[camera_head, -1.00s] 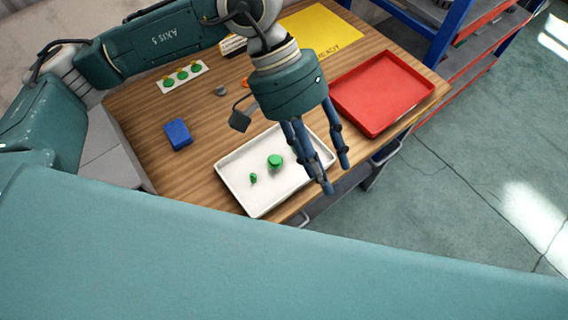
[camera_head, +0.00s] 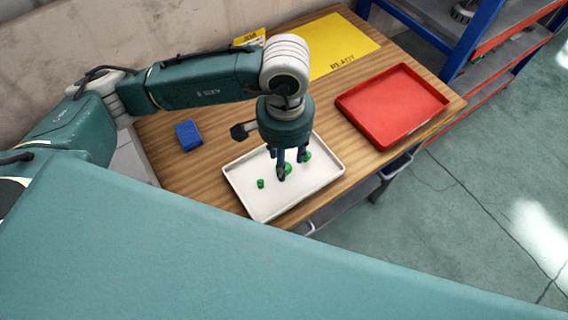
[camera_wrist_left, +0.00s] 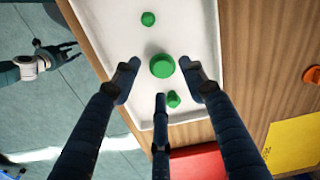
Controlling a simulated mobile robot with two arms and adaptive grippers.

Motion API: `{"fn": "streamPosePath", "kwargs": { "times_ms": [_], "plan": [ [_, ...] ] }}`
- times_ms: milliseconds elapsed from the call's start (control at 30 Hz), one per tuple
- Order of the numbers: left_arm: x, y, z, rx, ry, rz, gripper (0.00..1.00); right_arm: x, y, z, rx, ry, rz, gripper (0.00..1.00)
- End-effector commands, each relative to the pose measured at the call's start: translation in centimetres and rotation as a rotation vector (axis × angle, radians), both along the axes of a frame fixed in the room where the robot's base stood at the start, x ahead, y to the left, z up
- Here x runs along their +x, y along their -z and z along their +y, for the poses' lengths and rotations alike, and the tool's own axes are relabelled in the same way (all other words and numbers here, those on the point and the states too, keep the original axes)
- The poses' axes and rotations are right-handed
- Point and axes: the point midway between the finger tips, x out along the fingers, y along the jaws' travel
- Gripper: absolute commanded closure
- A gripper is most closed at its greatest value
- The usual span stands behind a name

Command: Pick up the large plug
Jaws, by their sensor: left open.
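The large plug is a green round piece (camera_wrist_left: 162,66) on the white tray (camera_wrist_left: 190,20). In the head view the large plug (camera_head: 286,168) is partly hidden by my fingers. Smaller green pieces lie on either side: one shows in the wrist view (camera_wrist_left: 148,18), another nearer my third finger (camera_wrist_left: 173,98). My left gripper (camera_head: 291,168) is open and points down over the tray, its fingers spread around the large plug without visible contact. In the left wrist view my right gripper (camera_wrist_left: 58,52) appears small over the floor, its fingers spread.
A red tray (camera_head: 345,104) stands right of the white tray. A yellow mat marked READY (camera_head: 335,45) lies at the back. A blue block (camera_head: 188,135) is on the wooden table's left. An orange part (camera_wrist_left: 312,75) shows at the wrist view's edge. A blue-framed shelf (camera_head: 455,55) stands right.

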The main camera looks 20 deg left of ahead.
Motion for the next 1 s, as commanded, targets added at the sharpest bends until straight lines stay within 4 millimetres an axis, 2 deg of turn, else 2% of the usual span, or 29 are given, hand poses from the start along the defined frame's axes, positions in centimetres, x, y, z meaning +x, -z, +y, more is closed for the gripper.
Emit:
{"fn": "streamPosePath", "kwargs": {
  "times_ms": [67,233,500,567,633,667,1000],
  "plan": [
    [0.0,0.8,0.3,0.001,-0.004,0.008,0.57,0.0,-1.4,0.0,0.0,0.0,0.0,0.6],
    [0.2,3.1,0.3,0.001,-0.001,0.004,0.57,0.0,-1.8,0.0,0.0,0.0,0.0,0.6],
    [0.3,3.7,0.3,-0.001,0.001,0.001,0.57,0.0,-1.8,0.0,0.0,0.0,0.0,0.6],
    [0.3,3.7,0.3,-0.001,0.001,0.001,0.67,0.0,-1.8,0.0,0.0,0.0,0.0,0.6],
    [0.3,3.6,0.3,-0.001,0.0,0.001,0.81,0.0,-1.8,0.0,0.0,0.0,0.0,0.6],
    [0.3,3.6,0.3,-0.001,0.0,0.001,0.84,0.0,-1.8,0.0,0.0,0.0,0.0,0.6],
    [0.3,3.6,0.3,-0.001,0.0,0.001,0.84,0.0,-1.7,0.0,0.0,0.0,0.0,0.6]
  ]
}}
